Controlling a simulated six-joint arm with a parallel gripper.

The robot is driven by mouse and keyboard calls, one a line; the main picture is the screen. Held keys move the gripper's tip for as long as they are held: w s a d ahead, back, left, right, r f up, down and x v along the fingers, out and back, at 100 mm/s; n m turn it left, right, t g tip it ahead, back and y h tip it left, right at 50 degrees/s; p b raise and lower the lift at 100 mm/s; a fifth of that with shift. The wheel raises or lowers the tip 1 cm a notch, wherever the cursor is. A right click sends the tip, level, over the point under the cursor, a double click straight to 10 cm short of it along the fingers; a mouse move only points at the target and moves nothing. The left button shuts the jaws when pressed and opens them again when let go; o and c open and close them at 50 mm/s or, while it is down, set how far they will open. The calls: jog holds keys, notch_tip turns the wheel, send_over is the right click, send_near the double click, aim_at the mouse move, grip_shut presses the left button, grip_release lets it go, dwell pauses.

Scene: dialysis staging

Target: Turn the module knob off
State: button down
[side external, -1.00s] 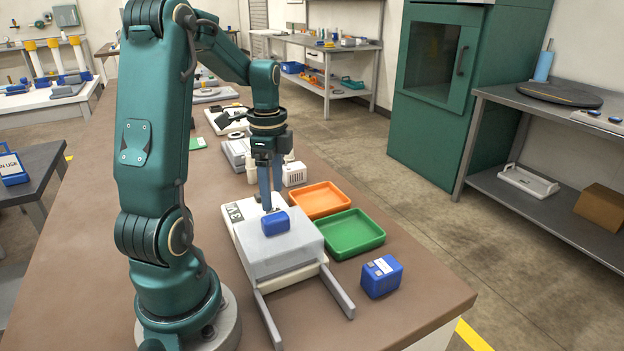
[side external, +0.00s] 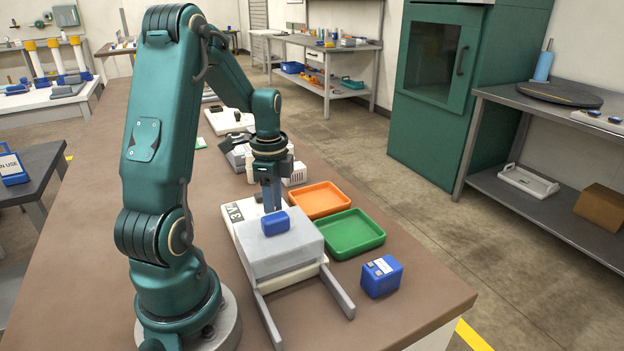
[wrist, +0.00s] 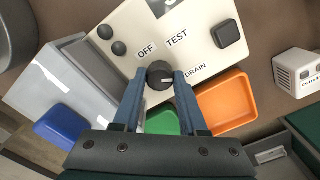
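The module panel (wrist: 205,20) is cream with OFF, TEST and DRAIN printed around a round black knob (wrist: 160,75). A pale mark on the knob points to the right, roughly toward DRAIN. My gripper (wrist: 160,76) is at the knob in the wrist view, one blue finger on each side. The fingers look open, with narrow gaps beside the knob; contact is not clear. In the side view my gripper (side external: 272,208) points down behind a grey box, which hides the fingertips and knob. The white panel also shows there (side external: 236,207).
The grey box (side external: 285,262) carries a blue block (side external: 275,223) close beside my fingers. An orange tray (side external: 319,200) and a green tray (side external: 350,234) lie to the right. Another blue block (side external: 381,277) stands near the front. Other black buttons (wrist: 229,33) sit on the panel.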

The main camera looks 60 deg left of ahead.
jog(key=shift+n, duration=0.4)
jog(key=n, duration=1.7)
jog(key=shift+n, duration=0.3)
jog(key=n, duration=0.5)
jog(key=shift+n, duration=0.4)
jog(key=shift+c, duration=2.2)
grip_release()
jog(key=shift+r, duration=0.15)
